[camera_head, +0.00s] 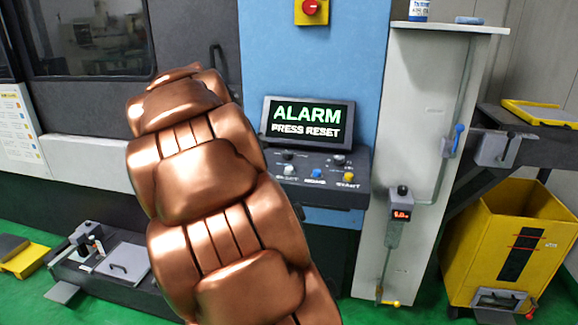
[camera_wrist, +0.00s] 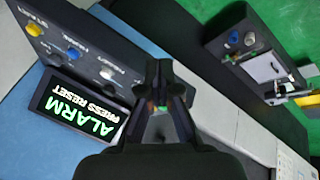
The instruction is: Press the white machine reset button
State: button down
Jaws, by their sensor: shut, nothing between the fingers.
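The white reset button (camera_head: 289,170) sits at the left of the front row on the sloped control panel (camera_head: 325,190), under a lit screen (camera_head: 307,121) reading "ALARM PRESS RESET". In the wrist view, which is turned roughly upside down, the white button (camera_wrist: 107,73) is left of my gripper (camera_wrist: 164,76). My gripper is shut and empty, apart from the button in that picture. How far it is from the panel cannot be told. In the head view my copper-coloured arm hides the gripper.
A blue button (camera_head: 317,174) and a yellow button (camera_head: 348,177) share the panel's front row, with dark knobs behind. A grey cabinet (camera_head: 428,130) stands just right of the panel. A yellow bin (camera_head: 480,240) is farther right. A low dark unit (camera_head: 125,265) stands at the lower left.

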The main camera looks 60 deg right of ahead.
jog(key=w+d+r+m+h, duration=0.1)
jog(key=d+r, duration=0.2)
jog(key=d, duration=0.9)
jog(key=w+d+r+m+h+p, duration=0.1)
jog(key=d+r+h, duration=0.1)
jog(key=d, duration=0.9)
jog(key=shift+w+d+r+h, duration=0.3)
jog(key=shift+w+d+r, duration=0.1)
jog(key=shift+r, duration=0.15)
jog(key=shift+s+f, duration=0.1)
jog(key=b, duration=0.3)
send_over(288, 168)
notch_tip(288, 168, down, 8)
jog(key=shift+s+a+r, duration=0.1)
jog(key=shift+a+r, duration=0.05)
jog(key=shift+r, duration=0.05)
jog(key=shift+f, duration=0.5)
jog(key=shift+f, duration=0.1)
jog(key=shift+f+b, duration=0.35)
jog(key=shift+b, duration=0.2)
